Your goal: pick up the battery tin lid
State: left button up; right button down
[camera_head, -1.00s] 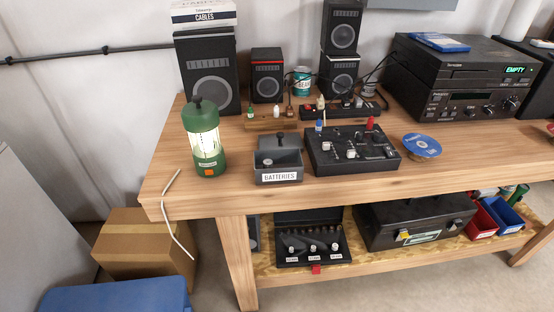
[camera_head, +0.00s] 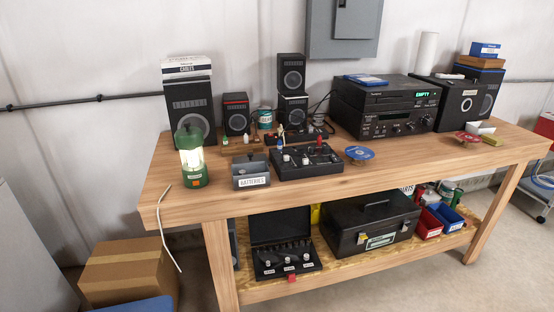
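The battery tin (camera_head: 252,182) is a small grey box with a "BATTERIES" label, on the front left part of the wooden workbench. Its dark grey lid (camera_head: 250,162) with a small knob shows at the tin's top, toward the back. I cannot tell whether the lid sits fully on the tin or is tilted. Neither of my grippers is in view.
A lit green lantern (camera_head: 192,160) stands just left of the tin. A black mixer box (camera_head: 305,160) with knobs lies close on its right. Speakers (camera_head: 190,110) stand behind. A white cable (camera_head: 163,225) hangs over the workbench (camera_head: 350,185) edge. The bench front is clear.

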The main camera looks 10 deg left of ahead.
aim_at(250, 157)
jog(key=z, duration=0.75)
jog(key=i, duration=1.4)
jog(key=u, duration=0.65)
